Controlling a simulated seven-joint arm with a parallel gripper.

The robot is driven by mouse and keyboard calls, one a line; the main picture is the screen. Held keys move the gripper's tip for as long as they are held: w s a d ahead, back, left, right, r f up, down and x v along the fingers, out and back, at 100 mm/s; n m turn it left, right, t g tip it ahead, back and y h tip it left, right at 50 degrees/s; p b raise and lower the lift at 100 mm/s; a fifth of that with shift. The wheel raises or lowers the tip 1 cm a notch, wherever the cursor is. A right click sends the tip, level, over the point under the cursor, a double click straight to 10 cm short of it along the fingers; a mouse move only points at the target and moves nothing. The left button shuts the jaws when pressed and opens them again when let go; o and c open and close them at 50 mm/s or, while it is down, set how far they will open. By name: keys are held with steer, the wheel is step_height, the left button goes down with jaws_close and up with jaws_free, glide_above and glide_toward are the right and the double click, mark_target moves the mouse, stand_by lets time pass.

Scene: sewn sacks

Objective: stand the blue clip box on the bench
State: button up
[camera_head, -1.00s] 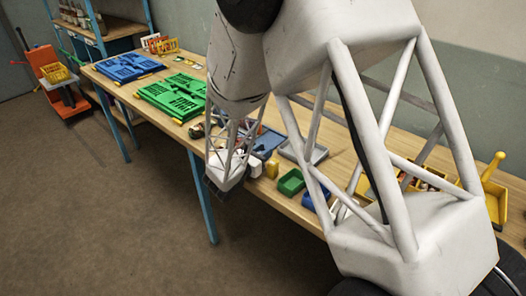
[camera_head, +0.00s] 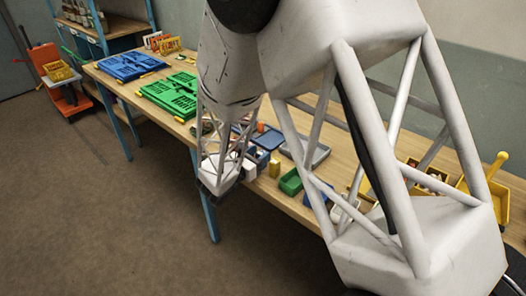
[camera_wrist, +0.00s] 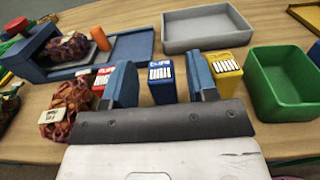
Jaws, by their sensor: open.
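The blue clip box (camera_wrist: 162,88) stands on the bench in the wrist view, its white-marked label side toward the camera. My gripper (camera_wrist: 161,88) is open, with one blue finger on each side of the box in the picture. Gaps show between the fingers and the box, and I cannot tell how far beyond the fingertips it is. A red box (camera_wrist: 101,80) is partly behind the left finger, and a yellow box (camera_wrist: 227,82) is partly behind the right one. In the head view my gripper (camera_head: 215,190) is at the bench's front edge, its fingers unclear.
A green bin (camera_wrist: 283,108) is at right and a grey tray (camera_wrist: 205,47) lies behind. A blue stand (camera_wrist: 130,46) bears a patterned sack (camera_wrist: 68,47). Another tagged sack (camera_wrist: 72,100) lies at left. Bare bench (camera_wrist: 150,13) shows at the back.

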steer(key=v, duration=0.8)
steer(key=shift+s+a, duration=0.25)
steer(key=shift+r, duration=0.1)
stand_by(0.6)
steer(key=s+d+r+m+g+y, duration=0.1)
steer(key=s+d+r+m+g, duration=0.5)
steer(key=d, duration=0.4)
steer(key=s+d+r+m+g+y, duration=0.1)
steer(key=s+d+r+m+g, duration=0.45)
steer(key=d+m, duration=0.3)
steer(key=s+d+r+m+y, duration=0.1)
steer(key=s+r+m+y, duration=0.2)
steer(key=s+m+y, duration=0.2)
steer(key=s+d+r+m+t+y, duration=0.1)
steer(key=s+d+r+m+y, duration=0.1)
steer(key=s+r+m+y, duration=0.2)
steer(key=s+m+y, duration=0.1)
steer(key=s+m, duration=0.2)
steer(key=s, duration=0.4)
steer(key=shift+s+r+m+y, duration=0.25)
steer(key=shift+r+m+y, duration=0.05)
steer(key=shift+m+y, duration=0.1)
